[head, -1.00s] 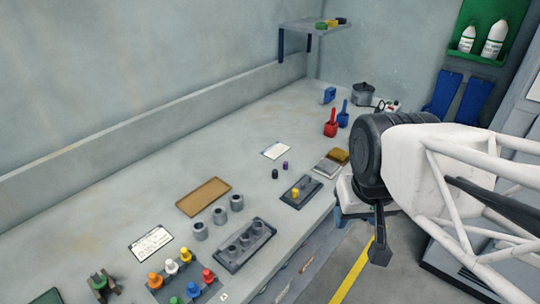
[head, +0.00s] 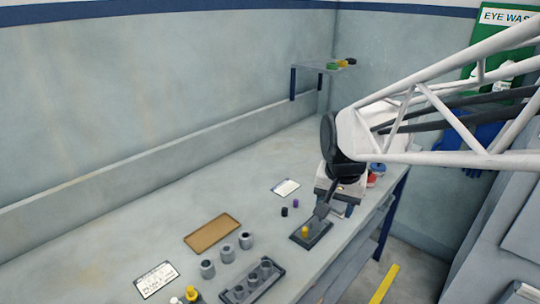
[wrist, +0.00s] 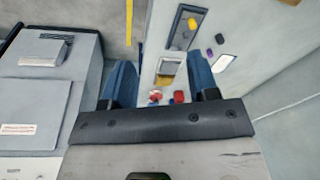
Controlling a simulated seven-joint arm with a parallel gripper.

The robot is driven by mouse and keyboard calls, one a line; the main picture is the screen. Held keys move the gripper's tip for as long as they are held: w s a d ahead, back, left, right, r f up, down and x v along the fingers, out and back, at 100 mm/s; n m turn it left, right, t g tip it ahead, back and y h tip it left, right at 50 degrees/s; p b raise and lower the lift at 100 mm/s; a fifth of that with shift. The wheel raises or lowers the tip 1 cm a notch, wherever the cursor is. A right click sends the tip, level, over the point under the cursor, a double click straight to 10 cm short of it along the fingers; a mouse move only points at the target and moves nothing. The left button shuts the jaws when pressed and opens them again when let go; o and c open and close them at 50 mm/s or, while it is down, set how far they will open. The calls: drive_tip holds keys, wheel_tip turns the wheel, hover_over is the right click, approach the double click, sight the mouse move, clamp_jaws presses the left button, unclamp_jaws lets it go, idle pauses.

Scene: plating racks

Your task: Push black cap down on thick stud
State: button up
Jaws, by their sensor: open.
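The small black cap (head: 284,211) stands on the bench beside a purple cap (head: 295,203). The black cap also shows in the wrist view (wrist: 209,53), off the stud plate. The dark stud plate (head: 298,241) lies near the bench's front edge and carries a yellow cap (head: 306,231). I cannot tell the thick stud apart; my gripper covers part of the plate. My gripper (head: 322,209) is open, pointing down, and appears above or just behind the plate's far end in the head view. In the wrist view its fingers stand wide apart with nothing between them.
Three grey cylinders (head: 227,255), a grey block with round posts (head: 236,295) and a brown tray (head: 212,221) lie left of the plate. A white card (head: 286,187) lies behind the caps. Red and blue items (head: 377,169) sit beyond my arm.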

drive_tip(key=w+a+f+m, duration=0.2)
drive_tip(key=w+f, duration=0.1)
drive_tip(key=w, duration=0.4)
drive_tip(key=w+a+f+m, duration=0.2)
drive_tip(key=w+f, duration=0.1)
drive_tip(key=w, duration=0.4)
drive_tip(key=m+g, duration=0.2)
drive_tip(key=m, duration=0.1)
hover_over(285, 208)
wheel_tip(285, 208, down, 9)
drive_tip(key=shift+w+d+r, duration=0.1)
drive_tip(key=shift+w, duration=0.05)
drive_tip(key=shift+f, duration=1.3)
drive_tip(key=shift+f, duration=2.6)
drive_tip(key=c, duration=1)
